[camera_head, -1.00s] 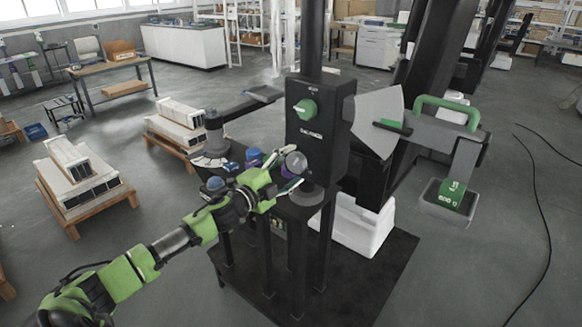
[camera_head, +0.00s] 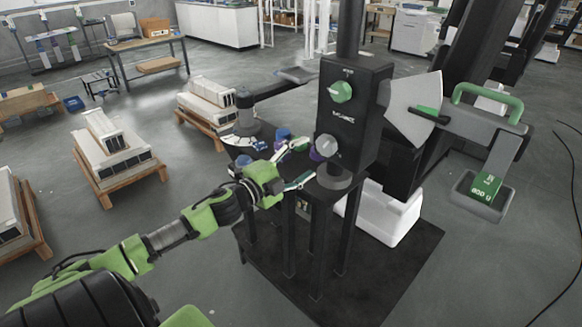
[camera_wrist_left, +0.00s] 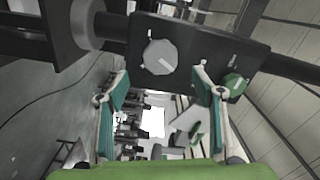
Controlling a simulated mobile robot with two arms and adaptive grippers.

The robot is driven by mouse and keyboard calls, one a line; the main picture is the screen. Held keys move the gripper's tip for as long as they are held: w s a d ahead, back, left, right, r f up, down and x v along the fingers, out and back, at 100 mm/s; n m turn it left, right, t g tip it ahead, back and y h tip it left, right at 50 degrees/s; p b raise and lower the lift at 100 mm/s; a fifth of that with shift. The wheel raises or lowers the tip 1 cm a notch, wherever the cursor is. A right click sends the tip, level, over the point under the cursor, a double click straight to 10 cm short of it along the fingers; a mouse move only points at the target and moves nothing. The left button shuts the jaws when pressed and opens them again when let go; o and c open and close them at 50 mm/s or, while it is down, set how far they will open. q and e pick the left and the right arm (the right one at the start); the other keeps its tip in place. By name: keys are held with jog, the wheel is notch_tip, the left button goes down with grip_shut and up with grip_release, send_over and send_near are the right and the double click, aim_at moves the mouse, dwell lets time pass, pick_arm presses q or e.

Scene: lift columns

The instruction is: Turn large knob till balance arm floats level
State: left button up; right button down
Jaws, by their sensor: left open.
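The black balance housing (camera_head: 352,120) carries a large pale grey round knob (camera_head: 326,145) low on its face and a smaller green knob (camera_head: 340,91) above. My left gripper (camera_head: 303,164) is open and empty, with its fingers pointing at the grey knob from the left. In the left wrist view the grey knob (camera_wrist_left: 160,57) lies ahead and slightly above the space between the spread fingers (camera_wrist_left: 160,90); it looks apart from them. The grey balance arm (camera_head: 465,128) extends right from a pale wedge plate (camera_head: 413,105). I cannot tell whether it is level. My right gripper is out of view.
A tray (camera_head: 466,203) with a green weight (camera_head: 487,186) hangs from the arm's end. Blue and purple knobs (camera_head: 283,134) and a black lever (camera_head: 275,88) stand near my left gripper. Pallets with white boxes (camera_head: 108,145) stand left on open floor.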

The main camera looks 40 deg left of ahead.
pick_arm(q)
jog(key=shift+s+a, duration=0.2)
jog(key=shift+s, duration=2.1)
